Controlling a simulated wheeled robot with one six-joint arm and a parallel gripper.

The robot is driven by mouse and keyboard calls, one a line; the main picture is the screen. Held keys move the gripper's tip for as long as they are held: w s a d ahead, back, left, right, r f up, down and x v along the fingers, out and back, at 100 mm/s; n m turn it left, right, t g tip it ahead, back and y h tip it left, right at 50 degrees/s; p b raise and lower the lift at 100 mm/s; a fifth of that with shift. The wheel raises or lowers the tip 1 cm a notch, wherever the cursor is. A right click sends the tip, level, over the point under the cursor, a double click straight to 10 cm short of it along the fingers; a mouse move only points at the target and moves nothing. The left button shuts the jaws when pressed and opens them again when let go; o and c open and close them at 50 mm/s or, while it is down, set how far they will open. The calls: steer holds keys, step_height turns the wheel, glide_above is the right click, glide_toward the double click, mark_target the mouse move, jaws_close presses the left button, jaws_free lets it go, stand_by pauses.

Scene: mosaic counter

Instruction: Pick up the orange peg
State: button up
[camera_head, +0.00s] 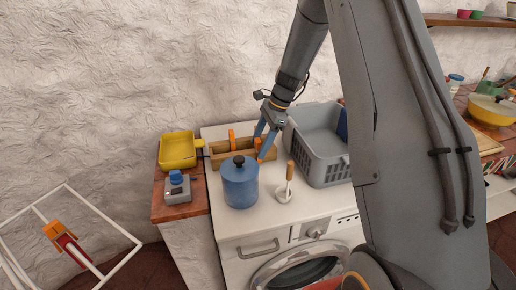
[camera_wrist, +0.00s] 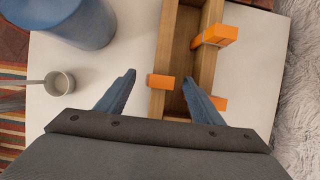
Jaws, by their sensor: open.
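Several orange pegs sit on the rim of a long wooden box (camera_head: 216,160), which also shows in the wrist view (camera_wrist: 168,45). One orange peg (camera_wrist: 162,82) is on the left wall and lies between my fingertips in the picture. A larger orange peg (camera_wrist: 216,36) is farther up, and another orange peg (camera_wrist: 219,103) is on the right wall, partly behind my right finger. My gripper (camera_wrist: 160,76) is open over the box with blue fingers apart. In the head view my gripper (camera_head: 264,138) points down at the box. I cannot tell if it touches anything.
A blue lidded canister (camera_head: 240,184) stands close in front of the box. A yellow tray (camera_head: 177,150) and a grey device (camera_head: 177,188) are left.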

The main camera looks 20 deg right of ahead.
steer(key=shift+x, duration=0.95)
steer(key=c, duration=1.1)
